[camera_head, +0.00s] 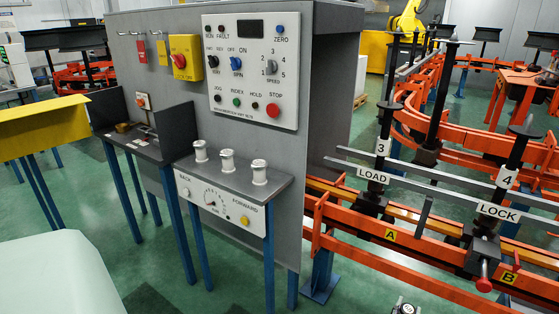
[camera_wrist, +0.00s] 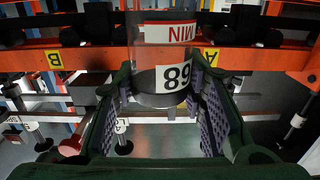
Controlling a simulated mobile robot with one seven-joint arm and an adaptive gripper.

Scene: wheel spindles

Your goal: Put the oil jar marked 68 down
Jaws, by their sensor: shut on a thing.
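The oil jar (camera_wrist: 162,55) shows in the wrist view as a clear cylinder with a red-and-white MIN label and a white label marked 68. Both labels appear upside down there. Dark oil fills the end nearer the camera. My gripper (camera_wrist: 163,88) is shut on the jar, with its green, ribbed fingers on either side. In the head view only a small round dark-and-pale thing (camera_head: 404,308) shows at the bottom edge; I cannot tell what it is. What lies directly under the jar is hidden.
An orange rail (camera_wrist: 95,57) with yellow A and B plates crosses behind the jar. A control cabinet (camera_head: 330,120) has a small shelf (camera_head: 225,178) with several white spools.

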